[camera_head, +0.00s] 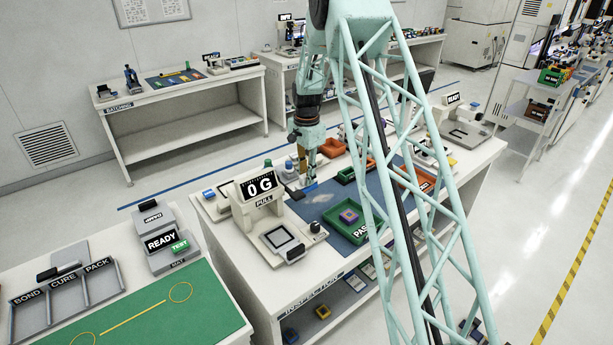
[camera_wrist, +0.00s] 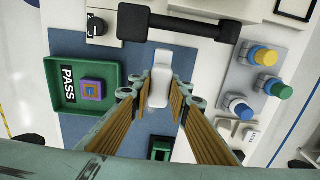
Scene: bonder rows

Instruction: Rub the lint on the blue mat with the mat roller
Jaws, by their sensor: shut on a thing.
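The blue mat (camera_head: 322,200) lies on the inspection bench, and it also shows in the wrist view (camera_wrist: 75,125). My gripper (camera_head: 304,172) is low over the mat's left part. In the wrist view my gripper's fingers (camera_wrist: 158,92) are on either side of a white piece (camera_wrist: 158,80), which appears to be the mat roller; they are shut on it. The roller's lower side and any contact with the mat are hidden. A small pale mark (camera_head: 320,198) shows on the mat near the gripper; I cannot tell whether it is lint.
The green PASS tray (camera_head: 335,222) holds a purple and orange piece on the mat. The pull tester (camera_head: 256,190) stands at the bench's left front. Knobs with blue, yellow and green caps (camera_wrist: 256,85) stand right in the wrist view. Orange trays (camera_head: 412,180) lie farther right.

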